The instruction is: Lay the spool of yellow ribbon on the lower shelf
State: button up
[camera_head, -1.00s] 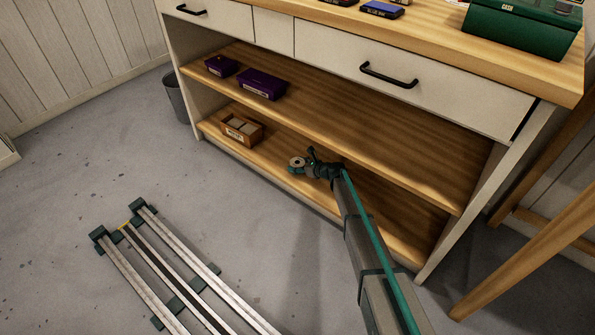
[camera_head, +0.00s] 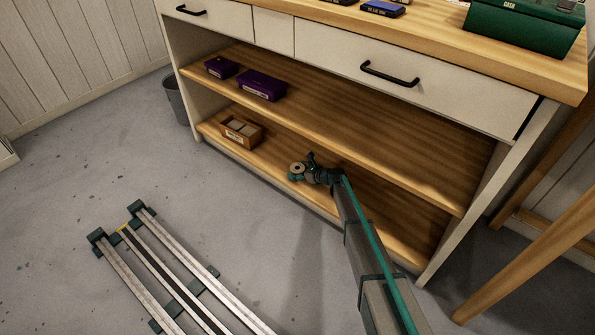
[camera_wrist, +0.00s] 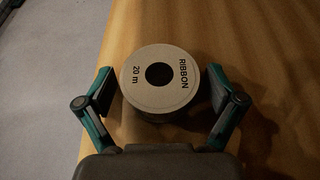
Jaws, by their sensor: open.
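The ribbon spool (camera_wrist: 158,78) stands on end with its pale round face up, marked RIBBON 20 m, with a dark centre hole. The colour of its ribbon cannot be seen. It is on the wooden lower shelf (camera_head: 275,158), near the front edge, and shows small in the head view (camera_head: 297,168). My gripper (camera_wrist: 160,92) is open, one finger on each side of the spool, with narrow gaps visible between pads and spool. In the head view my gripper (camera_head: 303,172) reaches in low at the shelf front. The spool's underside is hidden.
A small wooden box (camera_head: 241,131) stands on the lower shelf to the left. Purple boxes (camera_head: 262,86) lie on the upper shelf (camera_head: 370,125), which overhangs the lower one. Drawers are above. The lower shelf between the wooden box and my gripper is clear.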

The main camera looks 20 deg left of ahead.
jog(key=shift+r, duration=0.15)
jog(key=shift+s+d+r, duration=0.1)
jog(key=shift+d+r, duration=0.1)
jog(key=p+v, duration=0.3)
jog(key=v, duration=0.7)
jog(key=shift+r, duration=0.1)
jog(key=shift+s+d+r+p, duration=0.1)
jog(key=shift+d+p, duration=0.1)
jog(key=shift+d, duration=0.15)
jog(key=shift+s+d+r+p, duration=0.1)
jog(key=shift+s+d+p, duration=0.1)
jog(key=shift+d, duration=0.1)
jog(key=s+d+n+g+h, duration=0.35)
jog(key=s+d+n, duration=0.25)
jog(key=s+d, duration=0.65)
jog(key=s+d+r+n+g+h, duration=0.1)
jog(key=s+d+n+g+h, duration=0.25)
jog(key=s+d+n, duration=0.85)
jog(key=s+d+m+g+h, duration=0.15)
jog(key=s+d+g, duration=0.4)
jog(key=s, duration=1.25)
jog(key=s+d+r+n+g+h, duration=0.2)
jog(key=s+d+r+n+h, duration=0.3)
jog(key=s+d, duration=0.7)
notch_tip(320, 180, up, 2)
jog(key=shift+s+d+r, duration=0.2)
jog(key=shift+s+d, duration=0.1)
jog(key=shift+d, duration=0.2)
